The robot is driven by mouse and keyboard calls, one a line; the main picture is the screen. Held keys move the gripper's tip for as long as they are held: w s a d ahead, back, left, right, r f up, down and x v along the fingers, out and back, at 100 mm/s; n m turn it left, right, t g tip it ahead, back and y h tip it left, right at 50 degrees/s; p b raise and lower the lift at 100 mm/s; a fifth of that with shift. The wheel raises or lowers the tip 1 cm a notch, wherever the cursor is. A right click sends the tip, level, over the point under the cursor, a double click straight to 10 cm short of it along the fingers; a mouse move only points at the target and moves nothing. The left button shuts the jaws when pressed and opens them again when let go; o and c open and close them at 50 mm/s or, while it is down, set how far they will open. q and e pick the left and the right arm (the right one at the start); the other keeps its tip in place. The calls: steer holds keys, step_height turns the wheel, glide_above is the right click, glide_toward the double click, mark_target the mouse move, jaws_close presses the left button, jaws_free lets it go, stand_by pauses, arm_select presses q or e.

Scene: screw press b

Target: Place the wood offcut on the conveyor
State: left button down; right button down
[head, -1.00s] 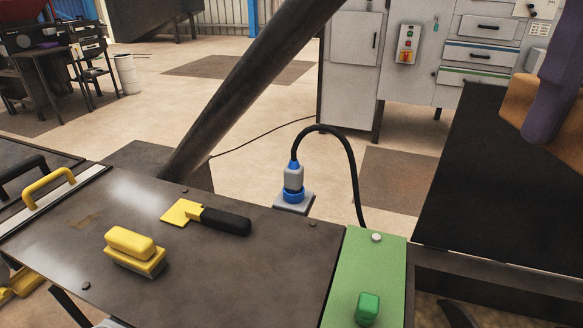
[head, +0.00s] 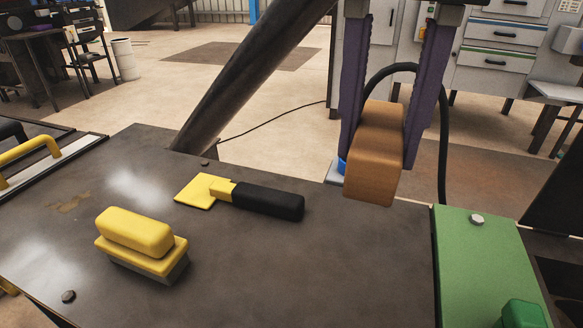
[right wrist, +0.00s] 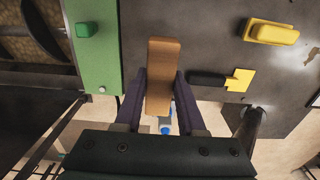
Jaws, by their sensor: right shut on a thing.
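The wood offcut (head: 371,178) is a brown block with rounded edges. My right gripper (head: 379,140) is shut on it, with one purple finger on each side. The block hangs upright in the air near the right part of the dark metal tabletop's far edge. In the right wrist view the offcut (right wrist: 163,62) juts forward between the fingers, over the tabletop's edge as seen from there. I cannot make out a surface that is clearly the conveyor. My left gripper is not in view.
The dark tabletop (head: 330,270) carries a yellow-handled brush (head: 138,236) and a yellow scraper with a black handle (head: 265,201). A green panel (head: 480,255) with a green knob (head: 523,314) is at right. A black cable (head: 443,150) arches behind the offcut. A slanted pipe (head: 245,80) stands beyond.

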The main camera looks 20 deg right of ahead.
mark_target(349, 277)
step_height(349, 277, down, 14)
steer(key=shift+f, duration=0.25)
steer(key=shift+f, duration=0.2)
steer(key=c, duration=0.5)
jaws_free()
step_height(349, 277, up, 12)
steer(key=shift+r, duration=0.25)
